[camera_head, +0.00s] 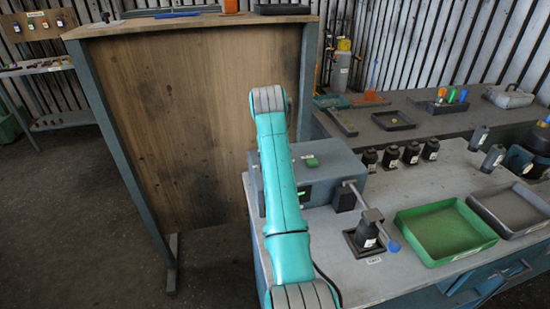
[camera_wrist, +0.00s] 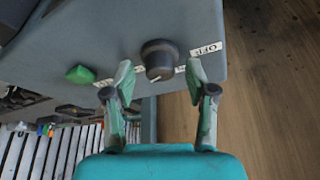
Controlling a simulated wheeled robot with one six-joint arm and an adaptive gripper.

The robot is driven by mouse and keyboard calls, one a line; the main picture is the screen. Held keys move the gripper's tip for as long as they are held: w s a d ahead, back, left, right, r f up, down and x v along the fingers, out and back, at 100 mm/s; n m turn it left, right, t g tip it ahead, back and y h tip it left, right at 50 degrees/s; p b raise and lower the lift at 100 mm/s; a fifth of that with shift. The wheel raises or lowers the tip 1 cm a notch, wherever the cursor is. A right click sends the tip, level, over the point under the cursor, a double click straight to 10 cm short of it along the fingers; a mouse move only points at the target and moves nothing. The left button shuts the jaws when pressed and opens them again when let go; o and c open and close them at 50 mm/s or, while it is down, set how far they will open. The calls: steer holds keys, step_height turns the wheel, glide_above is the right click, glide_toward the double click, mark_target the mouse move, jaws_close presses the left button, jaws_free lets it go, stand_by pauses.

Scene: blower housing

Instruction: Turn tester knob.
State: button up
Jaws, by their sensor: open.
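The tester is a grey-blue box (camera_head: 335,172) on the workbench, partly behind my teal arm in the head view. Its dark round knob (camera_wrist: 159,58) shows in the wrist view, with a white pointer line and a white label reading OFF (camera_wrist: 205,49) beside it. My gripper (camera_wrist: 160,78) is open, with one fingertip on each side of the knob and a gap on both sides. I cannot tell how deep the fingers reach. A green button (camera_wrist: 80,74) sits on the same panel, to the left of the knob. In the head view my gripper is hidden.
A lever press (camera_head: 367,232) with a blue ball handle stands on the bench, right of the tester. A green tray (camera_head: 445,232) and a grey tray (camera_head: 512,208) lie further right. Several black cylinders (camera_head: 391,157) stand behind. A wooden board (camera_head: 200,120) rises at left.

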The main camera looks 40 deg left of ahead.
steer(key=v, duration=1.2)
stand_by(0.3)
